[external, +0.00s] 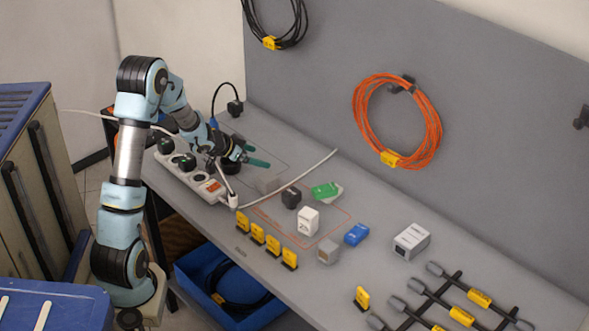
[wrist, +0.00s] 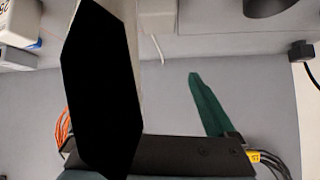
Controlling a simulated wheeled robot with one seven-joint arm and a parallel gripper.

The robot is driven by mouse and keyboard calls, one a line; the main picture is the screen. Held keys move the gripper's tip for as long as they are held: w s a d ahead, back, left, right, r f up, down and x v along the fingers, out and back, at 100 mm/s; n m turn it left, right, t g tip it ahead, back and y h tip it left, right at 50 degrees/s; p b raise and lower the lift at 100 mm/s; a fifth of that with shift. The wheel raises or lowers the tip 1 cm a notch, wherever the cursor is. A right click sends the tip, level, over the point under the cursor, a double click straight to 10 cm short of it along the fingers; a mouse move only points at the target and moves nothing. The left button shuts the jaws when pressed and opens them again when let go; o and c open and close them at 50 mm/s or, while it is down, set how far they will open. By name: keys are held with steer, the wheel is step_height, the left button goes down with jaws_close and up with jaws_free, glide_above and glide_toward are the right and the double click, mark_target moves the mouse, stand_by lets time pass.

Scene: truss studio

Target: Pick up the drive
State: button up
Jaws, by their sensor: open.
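I cannot tell for certain which small block is the drive. My gripper (external: 261,156) is open and empty, over the back left of the bench beside the power strip, left of these blocks. In the wrist view, one green finger of my gripper (wrist: 145,50) shows at right; a black shape covers the left. A white block with blue marking (wrist: 14,18) is cut off at upper left.
A white power strip (external: 196,180) with black plugs and a pale cable lies at left. Several yellow tags (external: 257,234) stand along the front edge. A grey-white box (external: 411,240) and a black rack (external: 450,299) are at right. An orange cable coil (external: 436,128) hangs on the wall.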

mark_target(325, 188)
steer(key=s+d+f+m+g+h, duration=0.1)
steer(key=d, duration=0.2)
steer(key=s+d+f+m+g+h+b, duration=0.1)
steer(key=d+f, duration=0.1)
steer(key=d, duration=0.2)
steer(key=s+d+f+m+g+h, duration=0.1)
steer(key=d+m+g+h, duration=0.1)
steer(key=d, duration=0.1)
steer(key=shift+s+d+f+b, duration=0.3)
steer(key=shift+s+f+b, duration=0.05)
steer(key=shift+s, duration=0.05)
steer(key=p+x, duration=0.1)
steer(key=x, duration=0.3)
steer(key=shift+d, duration=0.3)
steer(key=shift+s+p+x, duration=0.1)
steer(key=shift+p+x, duration=0.45)
steer(key=shift+x, duration=0.9)
steer(key=shift+s+p+x, duration=0.15)
steer(key=shift+p+x, duration=0.4)
steer(key=shift+x, duration=0.9)
steer(key=shift+f, duration=0.1)
steer(key=shift+c, duration=0.3)
jaws_close()
